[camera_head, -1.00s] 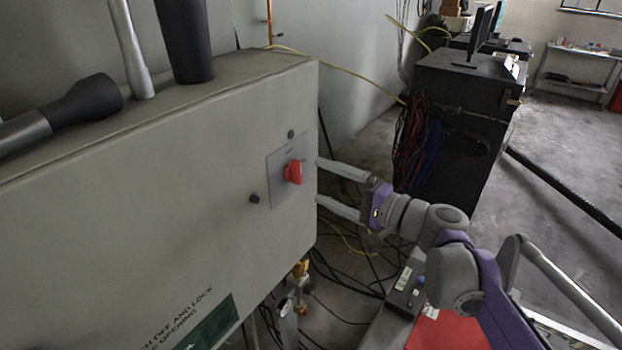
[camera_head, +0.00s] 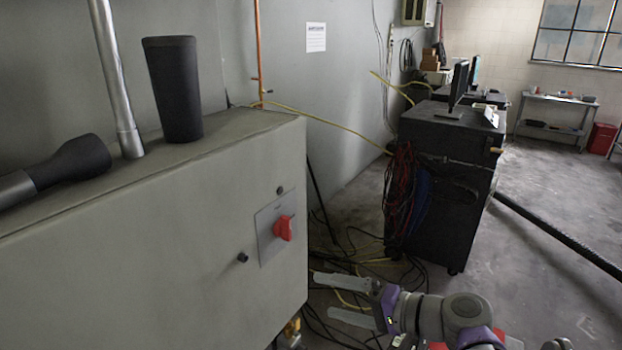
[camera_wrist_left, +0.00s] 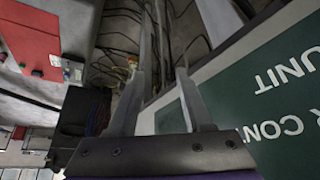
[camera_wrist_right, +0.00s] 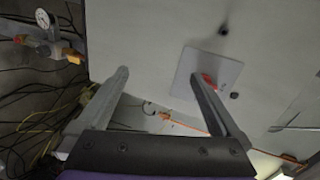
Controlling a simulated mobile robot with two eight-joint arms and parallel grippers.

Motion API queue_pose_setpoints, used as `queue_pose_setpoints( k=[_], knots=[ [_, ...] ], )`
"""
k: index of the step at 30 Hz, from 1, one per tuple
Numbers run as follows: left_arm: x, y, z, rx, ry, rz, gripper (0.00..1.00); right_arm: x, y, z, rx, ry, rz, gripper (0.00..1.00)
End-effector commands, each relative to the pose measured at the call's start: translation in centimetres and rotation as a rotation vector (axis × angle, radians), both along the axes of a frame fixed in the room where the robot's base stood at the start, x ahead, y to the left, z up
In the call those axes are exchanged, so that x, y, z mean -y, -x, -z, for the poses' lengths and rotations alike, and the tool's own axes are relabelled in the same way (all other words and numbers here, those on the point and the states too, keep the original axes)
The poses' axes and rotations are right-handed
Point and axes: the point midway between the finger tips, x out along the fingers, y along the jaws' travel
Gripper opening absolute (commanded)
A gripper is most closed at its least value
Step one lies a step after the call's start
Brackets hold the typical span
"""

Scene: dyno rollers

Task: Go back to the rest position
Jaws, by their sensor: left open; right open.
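My right gripper (camera_head: 335,298) is open and empty in the head view, low and to the right of the grey cabinet (camera_head: 130,240). It is apart from the red rotary switch (camera_head: 283,228) on the cabinet's front. In the right wrist view the open fingers (camera_wrist_right: 160,82) point towards the cabinet face, and the red switch (camera_wrist_right: 209,82) shows by the right finger. My left gripper is not in the head view. In the left wrist view its fingers (camera_wrist_left: 163,100) are open and empty, beside the cabinet's green label (camera_wrist_left: 265,110).
A black equipment cabinet (camera_head: 430,150) with monitors and hanging red and blue cables stands at the back. Loose cables (camera_head: 350,250) lie on the floor beside the grey cabinet. A black floor hose (camera_head: 560,235) runs at the right. A black cup-shaped object (camera_head: 174,90) stands on the cabinet top.

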Motion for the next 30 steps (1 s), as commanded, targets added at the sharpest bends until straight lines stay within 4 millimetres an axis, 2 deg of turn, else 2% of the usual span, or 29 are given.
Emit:
queue_pose_setpoints(
  k=[1, 2, 6, 9, 12, 15, 19, 30],
  knots=[
    [0.0, 0.0, 0.0, 0.000, 0.000, 0.000, 0.50, -0.5, 2.0, 2.6, -0.024, 0.104, -0.016, 1.00],
    [0.0, 0.0, 0.0, 0.000, 0.000, 0.000, 0.50, -0.4, 3.2, 4.4, -0.038, 0.177, -0.024, 1.00],
    [0.0, 0.0, 0.0, 0.000, 0.000, 0.000, 0.50, 1.3, 8.3, 11.7, -0.081, 0.520, -0.056, 1.00],
    [0.0, 0.0, 0.0, 0.000, 0.000, 0.000, 0.50, 3.7, 11.5, 15.8, -0.083, 0.760, -0.076, 1.00],
    [0.0, 0.0, 0.0, 0.000, 0.000, 0.000, 0.50, 6.3, 13.8, 18.7, -0.069, 0.967, -0.092, 1.00],
    [0.0, 0.0, 0.0, 0.000, 0.000, 0.000, 0.50, 8.4, 15.3, 20.3, -0.048, 1.123, -0.104, 1.00],
    [0.0, 0.0, 0.0, 0.000, 0.000, 0.000, 0.50, 10.1, 16.3, 21.3, -0.030, 1.239, -0.112, 1.00],
    [0.0, 0.0, 0.0, 0.000, 0.000, 0.000, 0.50, 10.5, 16.4, 21.4, -0.025, 1.264, -0.113, 1.00]
  ],
)
